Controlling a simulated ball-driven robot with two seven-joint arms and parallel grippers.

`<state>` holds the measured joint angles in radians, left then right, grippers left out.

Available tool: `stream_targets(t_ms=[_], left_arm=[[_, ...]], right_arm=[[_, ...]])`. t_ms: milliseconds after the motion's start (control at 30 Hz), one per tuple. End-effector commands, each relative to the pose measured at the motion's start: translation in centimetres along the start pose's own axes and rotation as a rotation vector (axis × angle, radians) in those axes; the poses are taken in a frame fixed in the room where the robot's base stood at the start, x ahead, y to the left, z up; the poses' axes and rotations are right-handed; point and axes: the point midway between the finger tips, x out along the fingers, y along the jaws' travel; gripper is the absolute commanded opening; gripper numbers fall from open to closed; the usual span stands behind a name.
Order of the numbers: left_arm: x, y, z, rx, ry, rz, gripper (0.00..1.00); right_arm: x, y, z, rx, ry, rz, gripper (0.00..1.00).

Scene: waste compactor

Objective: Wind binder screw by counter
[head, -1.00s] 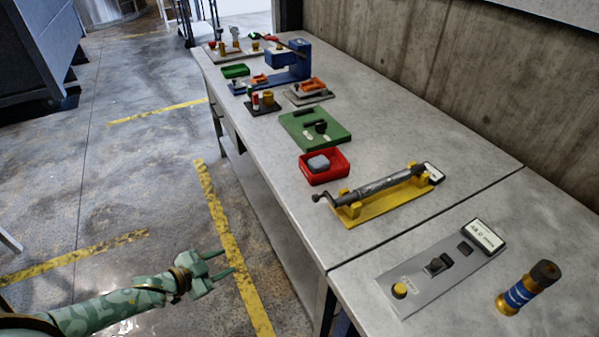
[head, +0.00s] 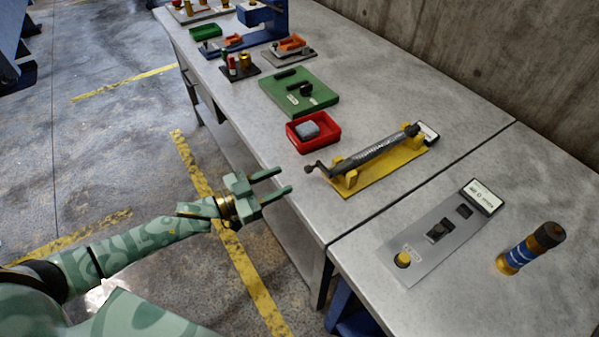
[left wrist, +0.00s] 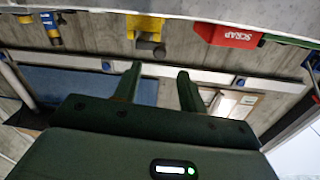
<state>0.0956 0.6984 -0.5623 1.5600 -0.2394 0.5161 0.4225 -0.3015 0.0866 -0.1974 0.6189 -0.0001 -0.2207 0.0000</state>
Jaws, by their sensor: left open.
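The binder screw (head: 378,149) is a dark threaded rod lying across two yellow supports on a yellow base (head: 385,177). Its small crank (head: 318,168) is at the left end, near the bench's front edge. A small white counter display (head: 428,133) stands at the far end, its figures too small to read. My left gripper (head: 284,182) is open and empty, in front of the bench edge and left of the crank, apart from it. In the left wrist view the open fingers (left wrist: 157,75) point toward the yellow base (left wrist: 145,24) and dark crank. My right gripper is not in view.
A red bin (head: 328,140) with a grey block and a green plate (head: 298,92) sit left of the screw. A grey panel (head: 432,240) with a display and a blue-banded cylinder (head: 530,248) are on the right. Bare bench top lies behind the screw.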

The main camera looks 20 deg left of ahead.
Motion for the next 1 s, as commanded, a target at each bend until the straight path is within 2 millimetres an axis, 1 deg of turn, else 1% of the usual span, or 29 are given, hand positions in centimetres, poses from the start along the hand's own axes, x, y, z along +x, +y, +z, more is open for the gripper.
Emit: stream_targets(t_ms=[33,100,200,300,433,667,700,767,800,833,867,1000], left_arm=[[1.3,0.0,0.0,0.003,0.002,0.000,0.41],[2.8,-0.1,0.1,0.002,0.002,0.000,0.41],[4.5,0.0,0.1,0.001,0.001,0.000,0.41],[5.6,0.0,0.1,0.000,-0.001,-0.001,0.41],[6.3,0.0,0.1,0.002,-0.001,0.000,0.41],[6.3,0.0,0.0,0.002,-0.002,-0.001,0.41],[6.3,0.0,0.0,0.002,-0.002,-0.001,0.38],[6.3,0.0,0.0,0.001,-0.002,-0.001,0.22],[6.3,0.0,0.0,0.001,-0.002,-0.001,0.11],[6.3,0.0,0.0,0.001,-0.002,-0.001,0.02],[6.3,0.0,0.0,0.001,-0.002,-0.001,0.00],[6.3,0.0,0.0,0.002,-0.002,-0.001,0.00]], right_arm=[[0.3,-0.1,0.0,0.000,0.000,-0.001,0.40],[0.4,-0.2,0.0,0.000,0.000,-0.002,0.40],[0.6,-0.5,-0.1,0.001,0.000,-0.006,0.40],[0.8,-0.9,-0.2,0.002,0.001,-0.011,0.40],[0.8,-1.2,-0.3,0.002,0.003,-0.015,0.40],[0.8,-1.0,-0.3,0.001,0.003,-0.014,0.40],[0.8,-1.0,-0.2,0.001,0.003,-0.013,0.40],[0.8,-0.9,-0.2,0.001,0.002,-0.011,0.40],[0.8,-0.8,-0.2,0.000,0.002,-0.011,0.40],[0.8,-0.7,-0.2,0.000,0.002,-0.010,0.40],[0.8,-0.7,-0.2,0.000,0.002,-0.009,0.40],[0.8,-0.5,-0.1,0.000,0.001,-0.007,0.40]])
